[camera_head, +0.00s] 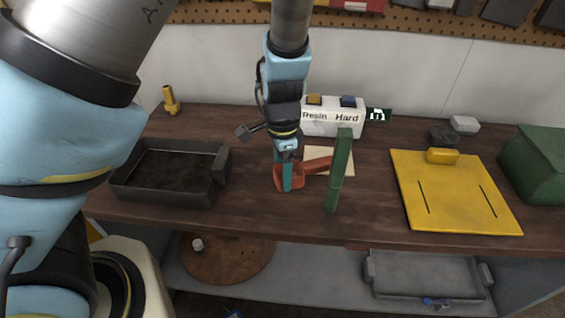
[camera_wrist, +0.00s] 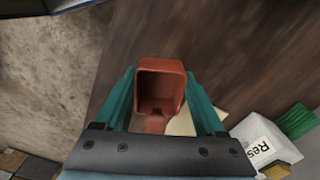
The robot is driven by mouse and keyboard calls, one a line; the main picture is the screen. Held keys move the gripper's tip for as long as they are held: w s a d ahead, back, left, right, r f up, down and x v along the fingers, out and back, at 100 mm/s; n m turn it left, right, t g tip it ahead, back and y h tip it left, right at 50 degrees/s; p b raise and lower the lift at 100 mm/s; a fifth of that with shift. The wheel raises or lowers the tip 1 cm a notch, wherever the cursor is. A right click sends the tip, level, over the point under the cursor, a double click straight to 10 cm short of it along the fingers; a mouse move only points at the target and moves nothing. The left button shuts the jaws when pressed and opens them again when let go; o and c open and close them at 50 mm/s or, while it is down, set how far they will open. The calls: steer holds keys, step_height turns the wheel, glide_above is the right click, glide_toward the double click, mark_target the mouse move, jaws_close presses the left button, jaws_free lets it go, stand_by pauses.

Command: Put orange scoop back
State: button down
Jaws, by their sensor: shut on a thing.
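The orange scoop (camera_head: 298,181) is between the teal fingers of my gripper (camera_head: 286,172), near the front middle of the wooden bench. Its handle points right, towards a green upright post (camera_head: 340,170). In the wrist view the scoop's open bowl (camera_wrist: 159,88) faces the camera, with a finger of my gripper (camera_wrist: 160,76) on each side. My gripper is shut on the scoop. The bowl looks empty. I cannot tell whether the scoop touches the bench. The handle's lower end is hidden by my gripper in the wrist view.
A dark tray of soil-like stuff (camera_head: 220,166) stands left. A white box marked Resin and Hard (camera_head: 332,125) stands behind, near a pale sheet (camera_head: 340,156). A yellow board (camera_head: 455,195) and green box (camera_head: 540,165) are at right. A brass nozzle (camera_head: 170,102) stands back left.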

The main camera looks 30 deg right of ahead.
step_height(320, 180, down, 4)
steer(key=shift+f+b, duration=0.15)
steer(key=shift+b, duration=1.05)
steer(key=shift+f+b, duration=0.7)
steer(key=shift+b, duration=0.3)
steer(key=shift+f, duration=0.55)
jaws_free()
step_height(320, 180, up, 11)
steer(key=shift+f+p, duration=0.15)
steer(key=shift+p, duration=0.65)
